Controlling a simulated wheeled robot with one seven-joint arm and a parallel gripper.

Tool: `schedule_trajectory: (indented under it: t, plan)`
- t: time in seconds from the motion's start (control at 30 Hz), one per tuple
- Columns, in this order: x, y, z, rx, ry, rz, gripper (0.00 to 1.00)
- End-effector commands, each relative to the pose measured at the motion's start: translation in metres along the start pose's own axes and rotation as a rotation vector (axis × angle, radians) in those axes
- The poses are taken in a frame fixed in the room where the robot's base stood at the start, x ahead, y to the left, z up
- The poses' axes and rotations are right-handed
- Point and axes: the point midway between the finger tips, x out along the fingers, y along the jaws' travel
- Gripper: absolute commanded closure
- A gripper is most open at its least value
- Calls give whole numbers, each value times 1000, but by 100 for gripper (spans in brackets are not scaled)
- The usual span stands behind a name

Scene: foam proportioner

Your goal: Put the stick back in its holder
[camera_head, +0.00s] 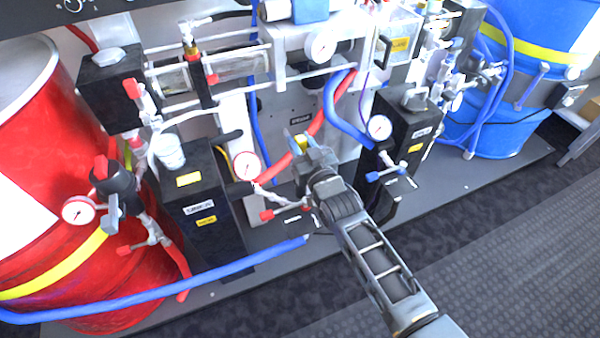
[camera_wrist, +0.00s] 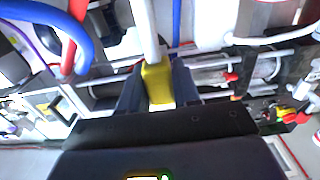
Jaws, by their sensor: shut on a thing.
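My gripper (camera_head: 303,150) is in the middle of the head view, in front of the machine's pale panel. In the wrist view its two dark fingers (camera_wrist: 157,92) are closed on the yellow grip (camera_wrist: 158,82) of the stick. A white rod (camera_wrist: 146,30) runs from this grip up to the top edge of the wrist view, where it is cut off.
A red hose (camera_head: 308,146) and a blue hose (camera_head: 338,115) pass close to my gripper.

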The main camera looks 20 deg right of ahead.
Motion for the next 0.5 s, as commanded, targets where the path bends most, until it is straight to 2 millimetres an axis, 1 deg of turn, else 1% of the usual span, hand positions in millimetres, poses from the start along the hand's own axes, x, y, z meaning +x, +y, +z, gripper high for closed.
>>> schedule_trajectory:
  t: [0.03, 0.23, 0.4, 0.5]
  plan:
    - [0, 0, 7, 0, 0, 0, 100]
    - [0, 0, 26, 0, -1, 0, 100]
    - [0, 0, 50, 0, -1, 0, 100]
    - [0, 0, 57, 0, 0, 0, 100]
